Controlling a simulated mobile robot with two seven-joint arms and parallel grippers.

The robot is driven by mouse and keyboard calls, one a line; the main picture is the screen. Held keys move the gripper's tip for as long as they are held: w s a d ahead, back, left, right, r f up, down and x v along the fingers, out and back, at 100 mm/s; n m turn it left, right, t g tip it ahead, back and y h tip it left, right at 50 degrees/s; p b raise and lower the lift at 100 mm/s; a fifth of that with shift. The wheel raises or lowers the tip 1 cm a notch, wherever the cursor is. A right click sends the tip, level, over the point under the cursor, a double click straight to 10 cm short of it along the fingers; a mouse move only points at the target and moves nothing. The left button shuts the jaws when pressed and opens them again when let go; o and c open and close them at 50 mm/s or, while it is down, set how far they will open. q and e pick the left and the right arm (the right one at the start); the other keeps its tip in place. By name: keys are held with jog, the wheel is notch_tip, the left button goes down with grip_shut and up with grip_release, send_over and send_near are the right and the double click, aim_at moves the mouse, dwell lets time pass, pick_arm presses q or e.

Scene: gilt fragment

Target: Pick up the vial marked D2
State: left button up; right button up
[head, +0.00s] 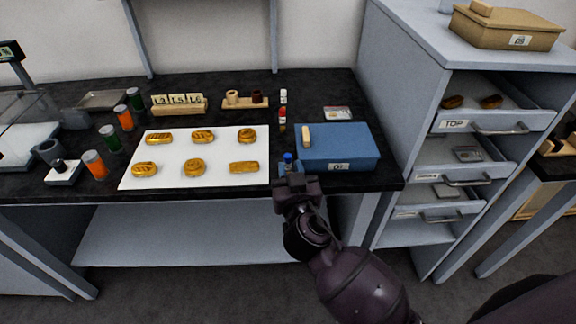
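My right gripper (291,175) reaches in from below to the front edge of the black bench. A small blue-capped item (288,159), perhaps a vial, stands just at its fingertips, left of the blue box; its lower part is hidden by the gripper. I cannot tell whether the fingers touch or hold it. Behind it are small vials, one with a white cap (283,96) and one with a red cap (282,114). No D2 mark is readable on any of them. My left gripper is not in view.
A blue box (348,160) sits right of the gripper. A white mat (220,172) with several gilt pieces lies left. Jars with orange and green contents (96,165) stand further left. A grey cabinet (404,120) with open drawers (487,124) is at right.

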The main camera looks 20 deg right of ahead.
jog(key=shift+w+d, duration=0.15)
jog(key=shift+w, duration=0.55)
jog(key=shift+w+d, duration=0.1)
jog(key=shift+w, duration=0.6)
grip_shut()
